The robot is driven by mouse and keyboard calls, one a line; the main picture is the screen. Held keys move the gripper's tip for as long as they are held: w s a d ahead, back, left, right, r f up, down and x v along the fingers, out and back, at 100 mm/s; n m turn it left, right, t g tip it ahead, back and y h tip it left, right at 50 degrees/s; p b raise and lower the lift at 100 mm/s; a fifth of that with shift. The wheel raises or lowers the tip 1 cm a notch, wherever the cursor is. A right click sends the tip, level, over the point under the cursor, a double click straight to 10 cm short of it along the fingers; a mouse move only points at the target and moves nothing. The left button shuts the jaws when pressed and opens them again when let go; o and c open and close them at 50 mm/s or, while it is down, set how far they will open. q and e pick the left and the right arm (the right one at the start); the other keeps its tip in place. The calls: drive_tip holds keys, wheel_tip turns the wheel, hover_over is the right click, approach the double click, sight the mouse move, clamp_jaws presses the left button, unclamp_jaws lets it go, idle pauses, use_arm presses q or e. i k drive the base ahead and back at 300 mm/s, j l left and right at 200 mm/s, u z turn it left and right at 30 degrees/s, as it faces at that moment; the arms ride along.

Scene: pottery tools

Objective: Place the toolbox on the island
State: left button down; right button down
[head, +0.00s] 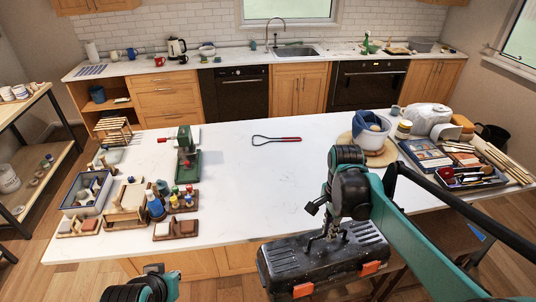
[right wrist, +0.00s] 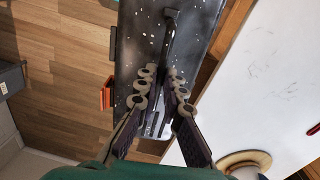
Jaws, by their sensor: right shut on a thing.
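The black toolbox (head: 285,258), speckled on top with orange latches, hangs at the front edge of the white-topped island (head: 235,205). My right gripper (head: 329,232) is over its lid and shut on its handle. In the right wrist view, the gripper (right wrist: 163,88) points down at the speckled lid (right wrist: 205,22), with the fingers around the dark handle. The island top also shows on the right there (right wrist: 275,75). Part of my left arm is at the bottom left of the head view; its gripper fingers do not show.
A red-handled wire tool (head: 277,140) lies mid-island. A green device (head: 187,160), a tray (head: 88,192) and bottles crowd the left. A white bowl (head: 371,138), books (head: 425,154) and a tool tray (head: 470,178) fill the right. The front middle is clear.

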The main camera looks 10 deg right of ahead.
sight(271, 172)
drive_tip(key=i, duration=1.7)
